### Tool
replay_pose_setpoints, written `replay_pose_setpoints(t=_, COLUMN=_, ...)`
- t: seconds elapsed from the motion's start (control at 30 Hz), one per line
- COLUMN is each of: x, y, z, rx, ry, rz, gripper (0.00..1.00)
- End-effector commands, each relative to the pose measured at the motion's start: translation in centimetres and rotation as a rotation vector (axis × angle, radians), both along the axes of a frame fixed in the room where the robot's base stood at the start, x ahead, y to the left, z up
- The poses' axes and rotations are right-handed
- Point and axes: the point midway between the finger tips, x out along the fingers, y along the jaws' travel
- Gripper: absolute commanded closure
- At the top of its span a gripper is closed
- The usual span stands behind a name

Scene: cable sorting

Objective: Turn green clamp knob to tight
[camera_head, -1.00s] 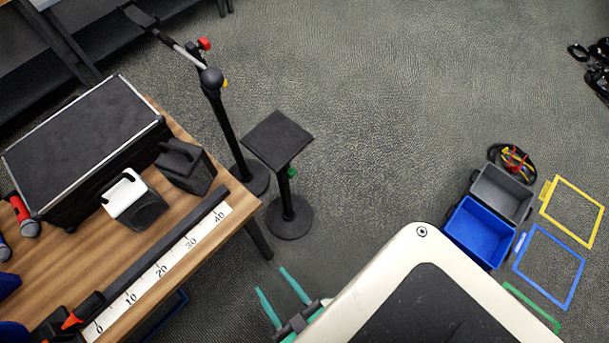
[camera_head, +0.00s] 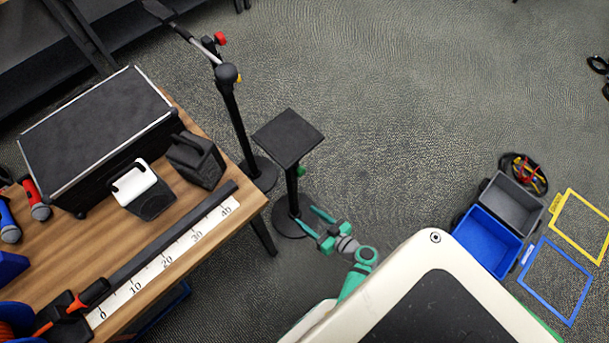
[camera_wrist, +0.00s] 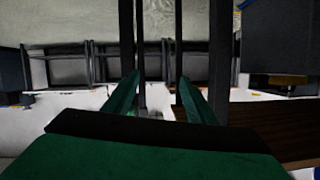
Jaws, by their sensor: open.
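The green clamp knob (camera_head: 301,170) is a small green piece on the dark post of a stand with a square black top plate (camera_head: 288,136) and a round base. My green gripper (camera_head: 305,214) is open and empty, in front of the post and lower in the picture than the knob, with its fingers pointing at the stand. No contact with the knob shows. In the wrist view my two fingers (camera_wrist: 158,78) stand apart with dark upright poles beyond them. I cannot make out the knob clearly there.
A taller stand (camera_head: 230,110) with a red knob and a yellow knob rises just left of the plate stand. The wooden table (camera_head: 190,240) with a black case and ruler is at the left. Blue (camera_head: 487,236) and grey bins are at the right. Floor behind is clear.

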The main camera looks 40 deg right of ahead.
Motion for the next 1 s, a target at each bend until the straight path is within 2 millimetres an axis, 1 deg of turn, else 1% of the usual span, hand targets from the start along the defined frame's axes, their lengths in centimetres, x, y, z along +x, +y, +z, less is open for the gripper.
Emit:
replay_pose_setpoints(t=0.03, x=0.6, y=-2.2, z=1.5, rx=-0.018, ry=-0.074, rz=-0.007, gripper=0.49)
replay_pose_setpoints(t=0.1, x=0.9, y=-4.4, z=3.4, rx=-0.049, ry=-0.165, rz=-0.009, gripper=0.49)
replay_pose_setpoints(t=0.2, x=1.0, y=-6.6, z=5.5, rx=-0.092, ry=-0.261, rz=-0.015, gripper=0.49)
replay_pose_setpoints(t=0.3, x=0.9, y=-7.8, z=6.7, rx=-0.12, ry=-0.317, rz=-0.02, gripper=0.49)
replay_pose_setpoints(t=0.43, x=1.5, y=-8.2, z=7.3, rx=-0.133, ry=-0.34, rz=-0.021, gripper=0.49)
replay_pose_setpoints(t=0.53, x=2.6, y=-8.0, z=7.3, rx=-0.133, ry=-0.341, rz=-0.018, gripper=0.49)
replay_pose_setpoints(t=0.8, x=7.4, y=-7.6, z=7.2, rx=-0.132, ry=-0.339, rz=-0.018, gripper=0.49)
replay_pose_setpoints(t=1.0, x=10.2, y=-7.4, z=7.2, rx=-0.132, ry=-0.338, rz=-0.019, gripper=0.49)
